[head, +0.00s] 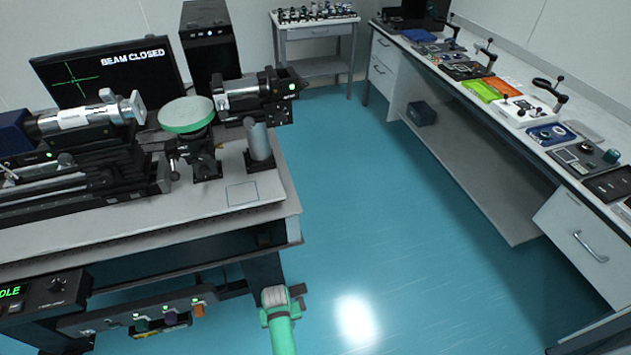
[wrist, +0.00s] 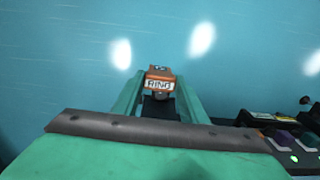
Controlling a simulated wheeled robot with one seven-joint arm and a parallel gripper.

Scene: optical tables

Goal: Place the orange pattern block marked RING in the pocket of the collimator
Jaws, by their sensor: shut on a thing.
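The orange block (wrist: 160,78) marked RING shows in the wrist view. My gripper (wrist: 160,90) is shut on it, with a green finger on each side. In the head view my green gripper arm (head: 280,318) is at the bottom centre, beside the table's front corner; the block cannot be made out there. A silver tube (head: 85,116) with a blue end and a black barrel (head: 250,92) stand on the optical table at the left. I cannot tell for sure which is the collimator, and no pocket can be made out.
A pale green disc (head: 187,114) on a mount stands between tube and barrel. The optical table (head: 225,212) has a bare front-right corner. A low shelf (head: 120,322) with coloured blocks hangs below it. A workbench (head: 500,85) lines the right. The blue floor between is clear.

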